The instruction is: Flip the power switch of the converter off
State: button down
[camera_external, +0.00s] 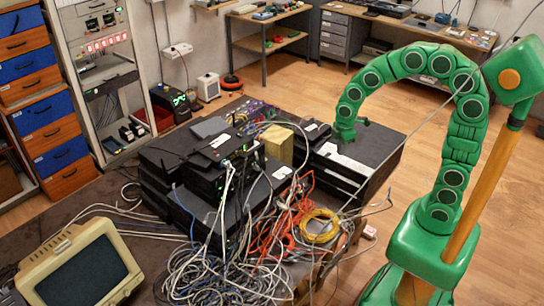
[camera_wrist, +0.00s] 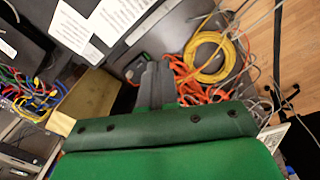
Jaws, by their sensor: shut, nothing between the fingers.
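My green gripper (camera_external: 345,133) is at the end of the arched arm, low over the flat black equipment (camera_external: 380,146) on the table. In the wrist view its grey fingers (camera_wrist: 157,72) are together, with nothing held between them. A small dark fitting with a pale rim (camera_wrist: 136,68) lies just left of the fingertips, on or beside a grey-black case with white labels (camera_wrist: 118,18). I cannot tell whether this fitting is the converter's power switch, nor whether the fingers touch it. No converter can be identified for certain, and no switch position is readable.
A tan box (camera_external: 279,145) stands beside the black equipment. Orange cables and a yellow cable coil (camera_external: 320,226) lie in front, with a large white cable tangle (camera_external: 225,270) to the left. An old monitor (camera_external: 80,268) is at the lower left. Wooden floor is clear behind the table.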

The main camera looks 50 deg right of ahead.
aim_at(303, 185)
jog(key=w+a+f+n+t, duration=0.1)
jog(key=w+a+f+n, duration=0.3)
jog(key=w, duration=0.7)
notch_tip(303, 185, down, 4)
jog(key=shift+w+a+r+n, duration=0.15)
jog(key=shift+w+r+n, duration=0.1)
jog(key=shift+n, duration=0.75)
jog(key=shift+f, duration=0.1)
jog(key=f, duration=0.4)
jog(key=w+f, duration=0.1)
jog(key=f, duration=0.8)
jog(key=shift+w+f, duration=0.3)
jog(key=shift+w, duration=0.05)
jog(key=shift+f, duration=0.1)
